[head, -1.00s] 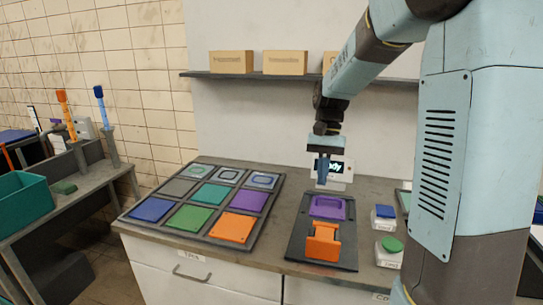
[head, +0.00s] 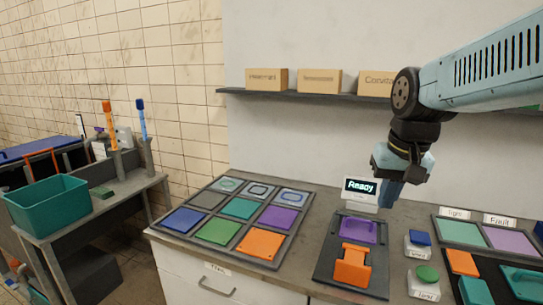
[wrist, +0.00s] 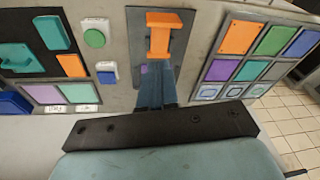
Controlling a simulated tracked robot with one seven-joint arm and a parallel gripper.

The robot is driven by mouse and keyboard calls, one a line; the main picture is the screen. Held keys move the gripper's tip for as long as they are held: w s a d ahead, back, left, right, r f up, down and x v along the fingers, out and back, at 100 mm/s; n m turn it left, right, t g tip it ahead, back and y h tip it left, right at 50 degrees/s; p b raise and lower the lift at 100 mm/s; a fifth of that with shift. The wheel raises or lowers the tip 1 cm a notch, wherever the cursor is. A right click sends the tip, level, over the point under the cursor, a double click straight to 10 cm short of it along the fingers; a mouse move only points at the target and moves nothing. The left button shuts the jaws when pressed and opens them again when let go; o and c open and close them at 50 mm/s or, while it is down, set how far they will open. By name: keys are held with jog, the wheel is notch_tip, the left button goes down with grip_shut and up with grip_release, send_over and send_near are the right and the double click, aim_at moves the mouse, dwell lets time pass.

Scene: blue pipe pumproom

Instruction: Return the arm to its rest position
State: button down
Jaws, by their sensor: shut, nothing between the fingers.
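My arm reaches in from the right in the head view, bent down at the wrist. My gripper (head: 388,196) hangs above the counter, just right of the small screen (head: 361,192) reading "Ready". Its blue fingers are shut with nothing between them. In the wrist view, my gripper (wrist: 154,78) points toward the dark plate (wrist: 178,58) that bears an orange clamp-like piece (wrist: 163,35) and a purple piece. In the head view the orange piece (head: 352,267) and purple piece (head: 357,229) sit on that plate, below and left of my gripper.
A tile tray (head: 197,196) lies left on the counter. A blue button (head: 420,238) and green button (head: 427,273) stand right of the plate. Sorting panels (head: 508,239) lie farther right. A shelf with boxes (head: 320,82) is behind. A teal bin (head: 48,205) stands far left.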

jog(key=s+n+t, duration=0.1)
jog(key=s+t, duration=0.2)
jog(key=s, duration=0.3)
jog(key=shift+d+r, duration=0.3)
jog(key=c, duration=1.8)
grip_release()
